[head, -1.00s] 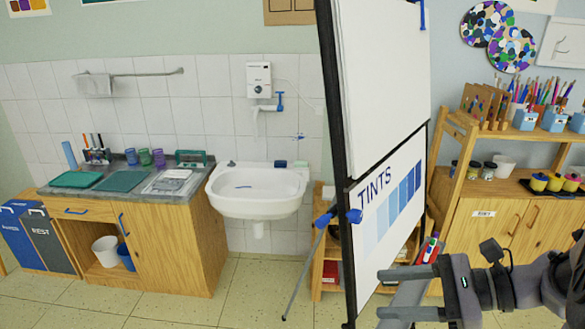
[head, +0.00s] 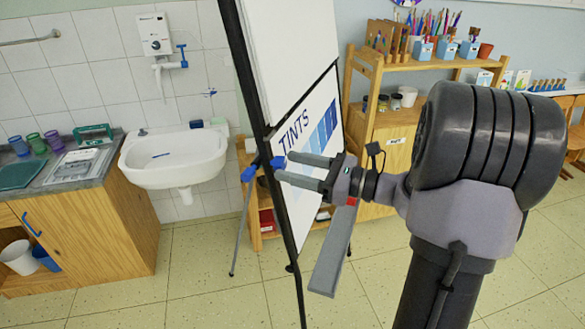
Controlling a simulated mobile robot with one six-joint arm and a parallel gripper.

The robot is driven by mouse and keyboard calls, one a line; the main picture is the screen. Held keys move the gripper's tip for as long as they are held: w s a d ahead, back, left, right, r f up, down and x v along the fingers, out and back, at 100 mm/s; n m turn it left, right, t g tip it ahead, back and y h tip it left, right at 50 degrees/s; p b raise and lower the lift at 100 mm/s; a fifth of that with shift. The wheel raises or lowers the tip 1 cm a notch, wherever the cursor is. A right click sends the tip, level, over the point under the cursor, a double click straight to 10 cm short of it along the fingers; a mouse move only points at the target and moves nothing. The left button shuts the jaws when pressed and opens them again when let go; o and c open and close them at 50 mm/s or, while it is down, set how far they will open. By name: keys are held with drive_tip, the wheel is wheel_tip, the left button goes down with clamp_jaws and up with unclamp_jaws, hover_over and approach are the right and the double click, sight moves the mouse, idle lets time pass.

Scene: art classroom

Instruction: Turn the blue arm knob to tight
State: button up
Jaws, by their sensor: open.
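A small blue knob (head: 278,162) sits on the easel's black frame (head: 257,110), beside the TINTS sheet. A second blue piece (head: 249,173) sticks out on the left side of the frame, at the top of a thin grey leg. My gripper (head: 284,166) is open, its two grey fingers pointing left in front of the TINTS sheet. The fingertips are at the blue knob, which shows just off the tips, partly between them. I cannot tell whether they touch it. No tight or loose mark on the knob is readable.
A white sink (head: 172,157) and a wooden cabinet (head: 115,215) stand behind to the left. A wooden shelf (head: 385,65) with pencil holders stands behind the easel. The tiled floor (head: 195,290) left of the easel is clear.

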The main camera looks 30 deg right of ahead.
drive_tip(key=shift+w+a, duration=0.15)
clamp_jaws()
